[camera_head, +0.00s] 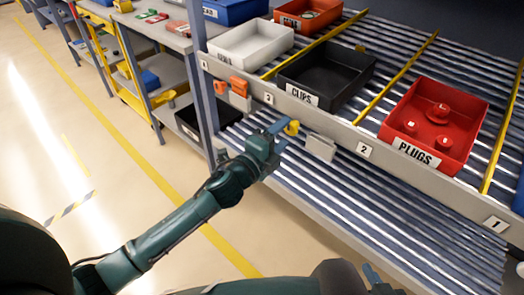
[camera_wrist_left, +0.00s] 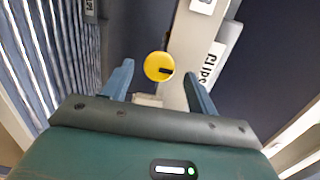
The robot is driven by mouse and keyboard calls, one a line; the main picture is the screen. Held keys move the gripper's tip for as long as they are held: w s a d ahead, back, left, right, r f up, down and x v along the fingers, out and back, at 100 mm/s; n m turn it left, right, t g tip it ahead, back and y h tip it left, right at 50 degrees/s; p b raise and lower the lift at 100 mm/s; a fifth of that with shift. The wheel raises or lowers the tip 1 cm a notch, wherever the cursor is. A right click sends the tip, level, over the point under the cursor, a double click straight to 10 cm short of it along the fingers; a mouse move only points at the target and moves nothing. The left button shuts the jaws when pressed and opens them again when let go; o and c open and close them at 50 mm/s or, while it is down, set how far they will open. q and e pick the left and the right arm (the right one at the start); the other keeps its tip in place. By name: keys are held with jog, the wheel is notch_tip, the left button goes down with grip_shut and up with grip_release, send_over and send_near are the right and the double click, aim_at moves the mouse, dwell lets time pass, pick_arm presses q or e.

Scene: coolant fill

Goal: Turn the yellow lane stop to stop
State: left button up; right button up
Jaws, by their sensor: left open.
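The yellow lane stop (camera_head: 291,127) is a small round knob on the front rail of the rack, below the black CLIPS bin. In the left wrist view the yellow lane stop (camera_wrist_left: 158,66) shows its face with a short black mark pointing right. My left gripper (camera_head: 277,130) is at the knob. In the left wrist view my left gripper (camera_wrist_left: 160,88) is open, one finger on each side of the knob, with gaps between; contact is not visible. A bluish finger of my right gripper (camera_head: 372,275) shows at the bottom edge; most of it is hidden.
A black CLIPS bin (camera_head: 326,72), a red PLUGS bin (camera_head: 433,125) with red parts, and a white bin (camera_head: 250,45) stand on the upper rollers. A grey plate (camera_head: 320,147) is right of the knob. An orange stop (camera_head: 239,86) is further left. Floor at left is clear.

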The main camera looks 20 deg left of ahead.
pick_arm(q)
jog(key=v, duration=1)
jog(key=shift+s+a, duration=0.15)
jog(key=shift+s, duration=0.15)
